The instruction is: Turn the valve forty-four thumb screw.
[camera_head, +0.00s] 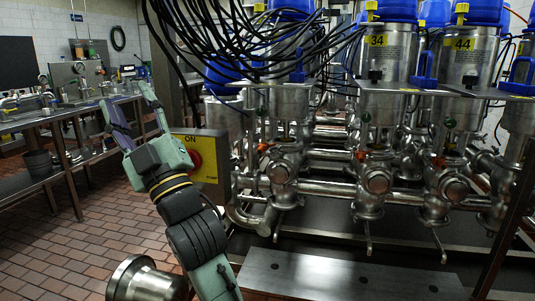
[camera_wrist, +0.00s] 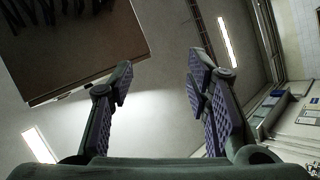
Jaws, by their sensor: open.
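Valve forty-four (camera_head: 470,62) is a steel cylinder with a blue top and a yellow "44" label (camera_head: 464,44), upright at the right of the head view. A small dark fitting (camera_head: 470,80) shows low on its front; I cannot tell for sure that it is the thumb screw. My gripper (camera_head: 127,103) is raised at the left, far from the valve, its fingers pointing up. In the wrist view my gripper (camera_wrist: 160,72) has its two fingers spread apart with nothing between them. The valve is not recognisable in the wrist view.
Valve thirty-four (camera_head: 388,55) stands left of valve forty-four. A yellow box with a red knob (camera_head: 207,160) is close beside my arm. Black cables hang above it. Steel pipes (camera_head: 325,188) run below the valves. A metal workbench (camera_head: 60,112) stands at the left, with clear tiled floor before it.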

